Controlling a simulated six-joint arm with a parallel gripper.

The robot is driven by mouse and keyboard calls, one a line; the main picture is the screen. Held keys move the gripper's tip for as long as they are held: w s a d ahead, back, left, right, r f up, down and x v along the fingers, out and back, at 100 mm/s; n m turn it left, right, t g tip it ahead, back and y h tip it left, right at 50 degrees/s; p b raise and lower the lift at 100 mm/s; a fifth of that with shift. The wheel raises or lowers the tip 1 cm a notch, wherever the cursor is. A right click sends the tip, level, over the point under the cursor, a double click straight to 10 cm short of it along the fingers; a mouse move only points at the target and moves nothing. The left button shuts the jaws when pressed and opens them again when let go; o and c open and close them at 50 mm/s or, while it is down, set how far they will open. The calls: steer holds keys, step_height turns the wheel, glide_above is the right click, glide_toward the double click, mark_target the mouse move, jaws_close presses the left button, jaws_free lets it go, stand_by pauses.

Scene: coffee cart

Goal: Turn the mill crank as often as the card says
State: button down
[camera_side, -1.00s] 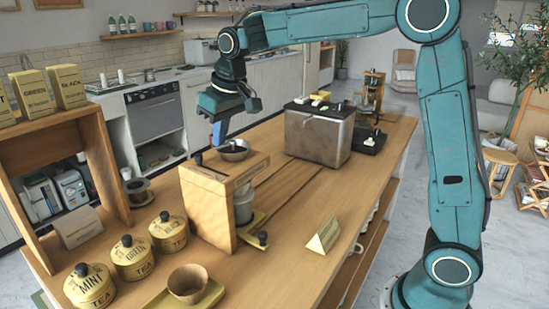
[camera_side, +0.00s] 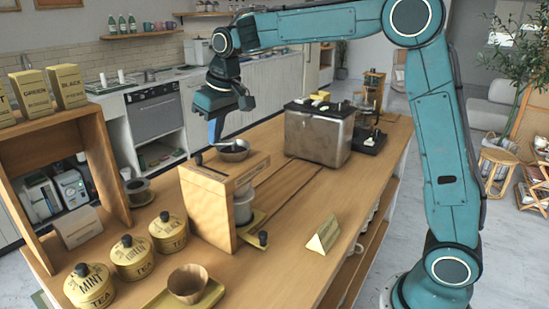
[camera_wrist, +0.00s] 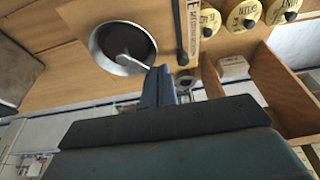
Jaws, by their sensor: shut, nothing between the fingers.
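My gripper (camera_side: 214,138) points down just beside the bowl's left edge. In the wrist view its blue fingers (camera_wrist: 158,75) are shut and empty, close to the outer end of the crank; I cannot tell whether they touch. A folded card (camera_side: 323,235) stands on the counter; its writing is too small to read.
Several yellow tea tins (camera_side: 132,257) and a brown cup (camera_side: 188,283) are at front left. A metal box (camera_side: 318,135) stands right of the bowl. The counter around the card is clear.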

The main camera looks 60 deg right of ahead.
steer(key=shift+w+d, duration=0.35)
steer(key=shift+w, duration=0.35)
steer(key=shift+d, duration=0.1)
steer(key=shift+w+d, duration=0.55)
steer(key=shift+d, duration=0.1)
steer(key=shift+d, duration=0.15)
steer(key=shift+w+d, duration=0.2)
steer(key=shift+d, duration=0.45)
steer(key=shift+d, duration=0.1)
steer(key=shift+s+d, duration=0.1)
steer(key=shift+d, duration=0.7)
